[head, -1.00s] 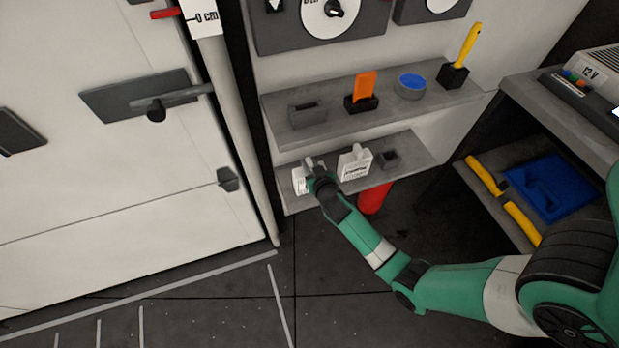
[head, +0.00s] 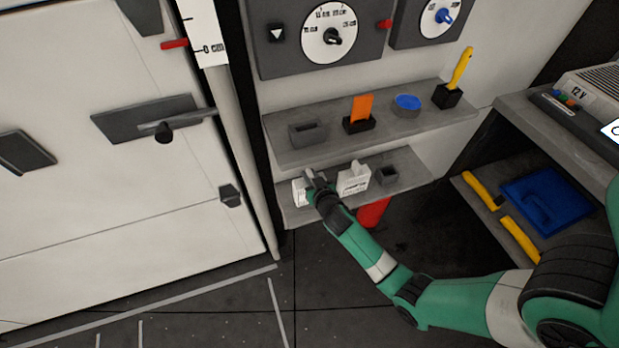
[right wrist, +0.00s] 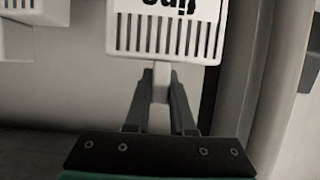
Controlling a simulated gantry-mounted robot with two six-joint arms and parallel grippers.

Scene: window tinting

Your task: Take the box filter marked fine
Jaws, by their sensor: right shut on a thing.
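The box filter marked fine (right wrist: 165,30) is a white box with a slotted grille and a tab. Its lettering shows upside down in the right wrist view. My right gripper (right wrist: 160,88) is shut on its tab, one finger on each side. In the head view this filter (head: 299,192) is at the left end of the lower shelf, partly hidden by my right gripper (head: 314,178). I cannot tell whether it touches the shelf. A similar white box filter (head: 353,180) stands to its right. My left gripper is not in view.
The lower shelf (head: 405,182) also bears a small dark holder (head: 387,175). Above it, the upper shelf (head: 290,152) bears a grey holder, an orange scraper, a blue-topped dish and a yellow-handled tool. A pale post (head: 240,140) stands close on the left.

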